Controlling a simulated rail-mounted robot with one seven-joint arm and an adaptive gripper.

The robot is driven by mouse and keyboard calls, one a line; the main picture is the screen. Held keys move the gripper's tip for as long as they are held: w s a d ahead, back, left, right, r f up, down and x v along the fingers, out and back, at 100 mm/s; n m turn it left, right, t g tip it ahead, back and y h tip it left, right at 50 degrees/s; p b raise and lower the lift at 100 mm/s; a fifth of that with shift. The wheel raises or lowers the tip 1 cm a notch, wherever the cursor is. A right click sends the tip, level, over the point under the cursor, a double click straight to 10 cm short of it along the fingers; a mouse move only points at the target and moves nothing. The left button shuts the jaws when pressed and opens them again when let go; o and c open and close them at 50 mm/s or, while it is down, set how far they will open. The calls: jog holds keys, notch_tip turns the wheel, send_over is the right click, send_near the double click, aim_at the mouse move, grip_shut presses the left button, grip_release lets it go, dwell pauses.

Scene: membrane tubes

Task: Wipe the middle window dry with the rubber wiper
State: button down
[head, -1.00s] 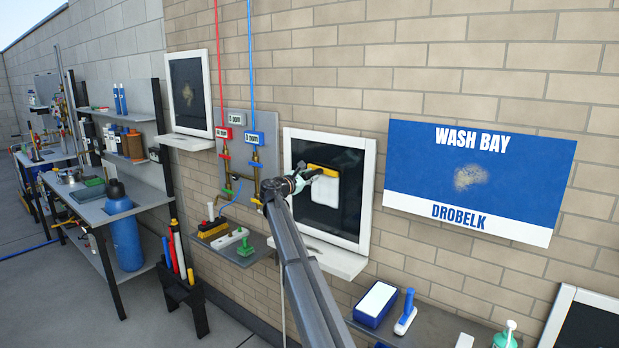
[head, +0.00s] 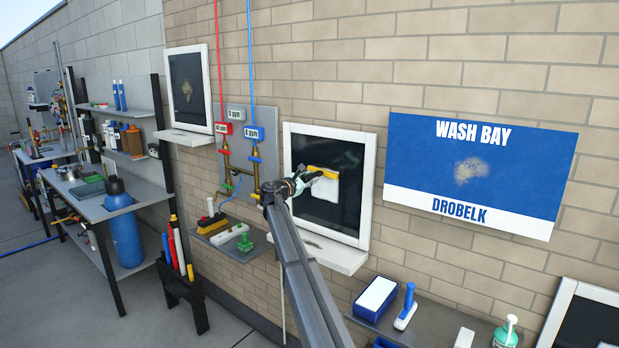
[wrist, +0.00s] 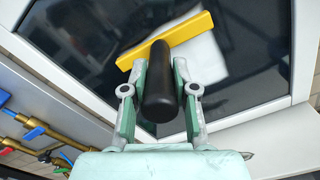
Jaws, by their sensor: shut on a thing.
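The middle window (head: 290,155) has a white frame and dark glass, with a sill below. My gripper (head: 309,178) is in front of it. In the wrist view my gripper (wrist: 158,90) is shut on the black handle of the rubber wiper (wrist: 172,40), which has a yellow bar head. In the head view the wiper's yellow bar (head: 323,172) lies across the middle of the glass, slightly tilted. A white patch (head: 326,194) shows directly below the bar and appears to be on the glass. Whether the rubber edge touches the glass is hidden.
Left are valves with hoses (head: 237,130) and a shelf with a yellow brush (head: 212,224). Another window (head: 187,90) stands further left.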

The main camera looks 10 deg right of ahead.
jog(key=shift+f, duration=0.2)
jog(key=shift+f+b, duration=0.75)
jog(key=shift+f, duration=0.7)
jog(key=shift+f, duration=0.1)
jog(key=shift+f+b, duration=0.7)
jog(key=shift+f, duration=0.85)
jog(key=shift+f, duration=0.1)
jog(key=shift+f+b, duration=0.75)
jog(key=shift+f, duration=0.8)
jog(key=shift+f, duration=0.1)
jog(key=shift+f+b, duration=0.75)
jog(key=shift+f, duration=0.75)
